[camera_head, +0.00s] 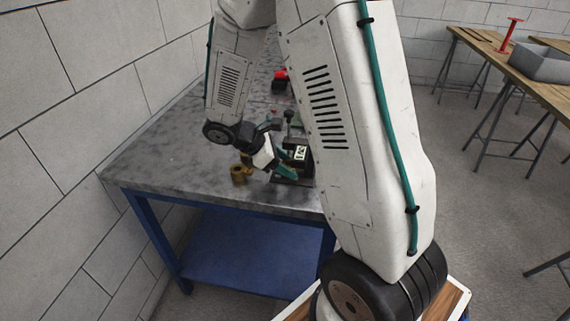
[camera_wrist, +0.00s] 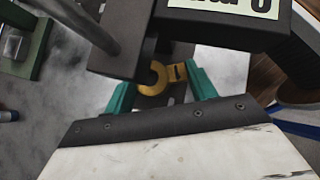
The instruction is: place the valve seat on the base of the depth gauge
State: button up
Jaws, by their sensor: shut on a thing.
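The valve seat (camera_wrist: 153,77), a yellow brass ring, shows in the wrist view between the teal fingers of my gripper (camera_wrist: 160,88). My gripper is shut on it, and the gauge's dark body hides part of the ring. The depth gauge (camera_wrist: 118,50) is a dark frame with a pale label, close in front of the fingers. In the head view the gauge (camera_head: 301,153) stands on the table, right beside my gripper (camera_head: 279,157). A dark strip of its base (camera_wrist: 150,101) shows below the ring. I cannot tell whether the ring touches the base.
Brass parts (camera_head: 239,174) stand on the grey table (camera_head: 165,165), left of my gripper. A red item (camera_head: 280,76) lies farther back. A green and grey device (camera_wrist: 30,45) is left in the wrist view. A wall runs along the table's left side.

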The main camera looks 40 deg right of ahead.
jog(key=shift+f, duration=0.1)
jog(key=o, duration=1.3)
jog(key=v, duration=1.1)
jog(key=s+a+r+m+t+y, duration=0.2)
jog(key=s+r+m, duration=0.1)
jog(key=s, duration=0.4)
jog(key=s+a+r+m+t+y, duration=0.2)
jog(key=s+a+r+m+y, duration=0.1)
jog(key=s, duration=0.5)
jog(key=s+a+r+m+t+y, duration=0.1)
jog(key=s+a+r+m+y, duration=0.1)
jog(key=s+r+m, duration=0.3)
jog(key=shift+s+a+r+m+t+y, duration=0.1)
jog(key=shift+s+m+t+y, duration=0.15)
jog(key=shift+s, duration=0.35)
jog(key=shift+s+a+r+m+t+y, duration=0.15)
jog(key=shift+s+m, duration=0.1)
jog(key=shift+s, duration=0.35)
